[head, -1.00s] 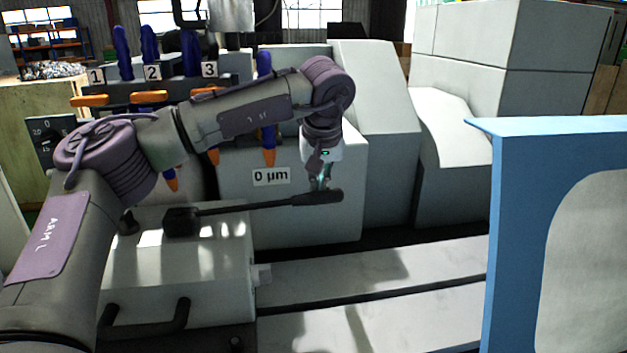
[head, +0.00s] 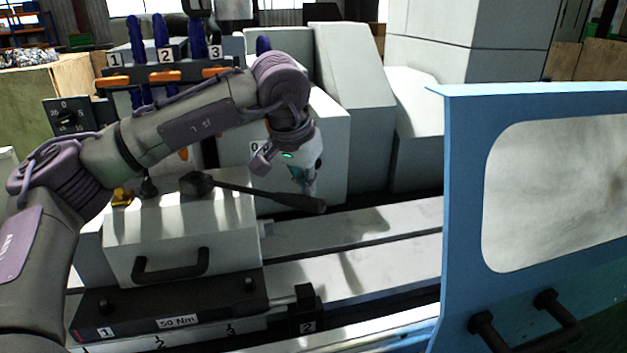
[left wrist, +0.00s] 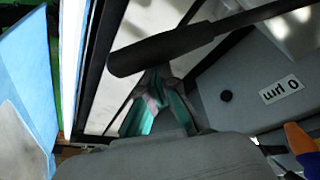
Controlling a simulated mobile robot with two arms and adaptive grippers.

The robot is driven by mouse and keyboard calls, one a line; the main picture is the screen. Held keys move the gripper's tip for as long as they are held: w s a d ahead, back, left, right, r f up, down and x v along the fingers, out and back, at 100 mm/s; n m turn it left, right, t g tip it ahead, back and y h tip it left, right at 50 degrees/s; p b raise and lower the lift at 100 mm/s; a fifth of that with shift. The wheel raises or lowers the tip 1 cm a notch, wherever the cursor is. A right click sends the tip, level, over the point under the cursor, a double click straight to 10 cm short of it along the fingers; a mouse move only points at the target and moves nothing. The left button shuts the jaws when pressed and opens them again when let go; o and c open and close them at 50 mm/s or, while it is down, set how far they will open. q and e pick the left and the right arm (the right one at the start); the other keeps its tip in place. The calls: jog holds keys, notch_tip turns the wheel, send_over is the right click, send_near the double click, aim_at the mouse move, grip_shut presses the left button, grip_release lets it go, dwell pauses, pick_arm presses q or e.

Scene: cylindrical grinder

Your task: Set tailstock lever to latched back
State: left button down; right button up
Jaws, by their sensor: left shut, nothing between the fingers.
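The tailstock lever (head: 255,191) is a black rod with a thick grip at its right end. It runs from a black hub (head: 196,184) on top of the pale tailstock housing (head: 185,235) to the right, sloping slightly down in the head view. My left gripper (head: 309,190) is shut and empty, pointing down at the grip end. In the left wrist view, its teal fingers (left wrist: 157,82) come together right beside the lever grip (left wrist: 160,51); I cannot tell whether they touch. My right gripper is not in view.
A blue door panel with a window (head: 437,200) stands at the right. A black handle (head: 170,266) is on the housing's front. Below are a dark 50 Nm block (head: 130,310) and pale machine ways (head: 380,262).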

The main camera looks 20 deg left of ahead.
aim_at(292, 203)
pick_arm(q)
jog(key=shift+m, duration=0.9)
jog(key=s, duration=0.1)
jog(key=s+b, duration=0.1)
jog(key=s, duration=0.3)
jog(key=shift+a+f+b, duration=0.25)
jog(key=shift+f+b, duration=0.05)
jog(key=shift+f, duration=0.1)
jog(key=shift+s+a+r+b, duration=0.1)
jog(key=shift+s+a+b, duration=0.1)
jog(key=shift+s, duration=0.3)
jog(key=shift+s+a+b, duration=0.1)
jog(key=shift+s+b, duration=0.1)
jog(key=shift+s, duration=0.3)
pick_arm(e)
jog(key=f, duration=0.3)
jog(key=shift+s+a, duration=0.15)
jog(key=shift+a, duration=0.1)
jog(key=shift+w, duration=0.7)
pick_arm(q)
jog(key=shift+d, duration=0.1)
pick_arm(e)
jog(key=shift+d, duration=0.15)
